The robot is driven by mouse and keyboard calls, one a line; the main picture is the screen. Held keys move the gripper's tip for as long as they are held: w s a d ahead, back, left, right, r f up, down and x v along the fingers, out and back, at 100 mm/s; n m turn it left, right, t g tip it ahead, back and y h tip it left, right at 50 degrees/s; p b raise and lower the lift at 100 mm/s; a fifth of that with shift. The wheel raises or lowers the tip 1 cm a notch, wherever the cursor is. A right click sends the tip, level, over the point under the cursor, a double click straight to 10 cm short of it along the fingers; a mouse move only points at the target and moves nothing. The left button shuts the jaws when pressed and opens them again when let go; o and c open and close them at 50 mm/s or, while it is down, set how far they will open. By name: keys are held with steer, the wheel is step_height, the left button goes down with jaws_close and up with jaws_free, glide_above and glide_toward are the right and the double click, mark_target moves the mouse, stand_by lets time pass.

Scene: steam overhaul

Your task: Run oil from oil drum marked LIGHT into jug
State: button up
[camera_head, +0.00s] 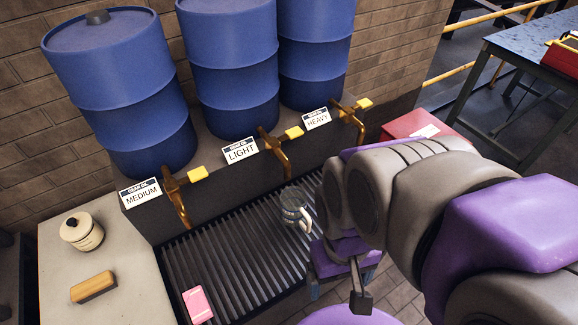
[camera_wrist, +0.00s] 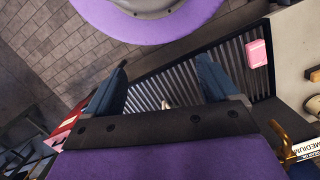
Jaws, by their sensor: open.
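Three blue drums stand on a ledge; the middle one (camera_head: 232,65) has a sign (camera_head: 240,151) reading LIGHT. Its brass tap (camera_head: 272,150) has a yellow handle (camera_head: 294,132) pointing right. A grey jug (camera_head: 293,208) with a pale handle stands upright on the slatted grate, below the LIGHT tap's spout and near it; exact alignment is unclear. No oil stream shows. My gripper (camera_wrist: 163,70) is open, its two fingers apart. In the head view it hangs right of and nearer than the jug. A small pale part, perhaps the jug's handle, shows between the fingers in the wrist view.
The MEDIUM drum (camera_head: 118,85) is at left and the HEAVY drum (camera_head: 316,50) at right, each with a similar tap. A pink block (camera_head: 196,304) lies on the grate (camera_head: 225,262). A lidded pot (camera_head: 82,232) and a brush (camera_head: 93,287) sit on the left counter.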

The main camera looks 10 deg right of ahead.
steer(key=w+r+p, duration=0.1)
steer(key=w+r, duration=0.1)
steer(key=w, duration=0.5)
steer(key=w+r+n+t+p, duration=0.1)
steer(key=w+r, duration=0.2)
steer(key=w, duration=0.4)
steer(key=w+r+n+t+p, duration=0.1)
steer(key=w+r, duration=0.1)
steer(key=w, duration=0.5)
steer(key=shift+d+r+y, duration=0.1)
steer(key=shift+r+y, duration=0.05)
steer(key=shift+y, duration=0.15)
steer(key=c, duration=1.2)
steer(key=shift+n+t, duration=0.4)
steer(key=shift+t, duration=0.2)
steer(key=w, duration=0.3)
steer(key=w+r, duration=0.1)
steer(key=w, duration=0.1)
steer(key=w+d+p, duration=0.1)
steer(key=w, duration=0.2)
steer(key=shift+w+d+r, duration=0.1)
steer(key=shift+w+r, duration=0.25)
jaws_close()
steer(key=w+d+r+t+p, duration=0.1)
steer(key=w+d, duration=0.3)
steer(key=w, duration=0.9)
steer(key=shift+w+n+t+p, duration=0.15)
steer(key=shift+n+t+p, duration=0.15)
steer(key=shift+n+p, duration=0.15)
